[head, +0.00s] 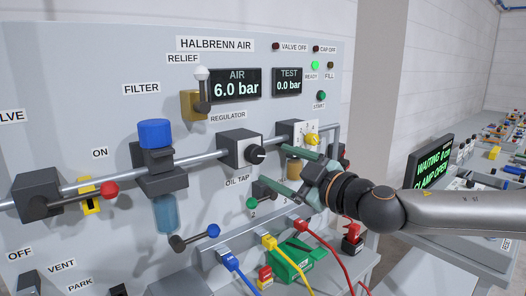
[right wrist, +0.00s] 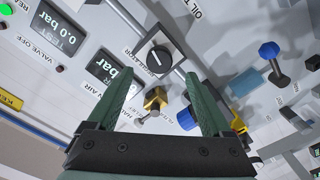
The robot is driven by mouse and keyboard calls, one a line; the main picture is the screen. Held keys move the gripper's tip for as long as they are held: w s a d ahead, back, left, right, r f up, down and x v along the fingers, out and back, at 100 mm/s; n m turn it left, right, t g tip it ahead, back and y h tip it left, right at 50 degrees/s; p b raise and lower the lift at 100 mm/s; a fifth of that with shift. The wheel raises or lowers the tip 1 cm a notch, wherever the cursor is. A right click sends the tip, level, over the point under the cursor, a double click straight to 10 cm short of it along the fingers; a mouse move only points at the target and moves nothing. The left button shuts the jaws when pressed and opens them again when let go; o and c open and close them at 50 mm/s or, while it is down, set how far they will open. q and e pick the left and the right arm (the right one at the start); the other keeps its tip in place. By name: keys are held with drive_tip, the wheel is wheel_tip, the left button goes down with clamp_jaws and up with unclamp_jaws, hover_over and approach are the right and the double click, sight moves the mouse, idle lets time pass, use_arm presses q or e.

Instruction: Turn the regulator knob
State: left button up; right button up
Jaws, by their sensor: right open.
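The regulator knob (head: 257,155) is a round black knob with a white pointer mark, on a grey block on the pipe under the REGULATOR label. In the right wrist view the knob (right wrist: 159,60) shows beyond the fingertips and roughly between their lines. My right gripper (head: 266,167) is open, with its two green fingers spread and pointing at the panel beside the knob. In the right wrist view the gripper (right wrist: 155,78) holds nothing between its fingers. Whether a finger touches the knob cannot be told. My left gripper is not in view.
The AIR display (head: 236,85) reads 6.0 bar and the TEST display (head: 288,81) reads 0.0 bar. The relief lever (head: 203,88) stands above left, the blue-capped filter (head: 155,135) is left, and the green-ended oil tap (head: 254,202) is below. Coloured hoses hang lower down.

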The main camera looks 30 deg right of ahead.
sight(259, 157)
drive_tip(key=shift+w+d+f, duration=0.1)
drive_tip(key=shift+w+d, duration=0.05)
drive_tip(key=shift+w, duration=0.7)
drive_tip(key=shift+w+p, duration=0.3)
drive_tip(key=shift+w, duration=1.15)
drive_tip(key=shift+w+a, duration=0.3)
drive_tip(key=shift+w, duration=0.45)
drive_tip(key=shift+b, duration=0.3)
clamp_jaws()
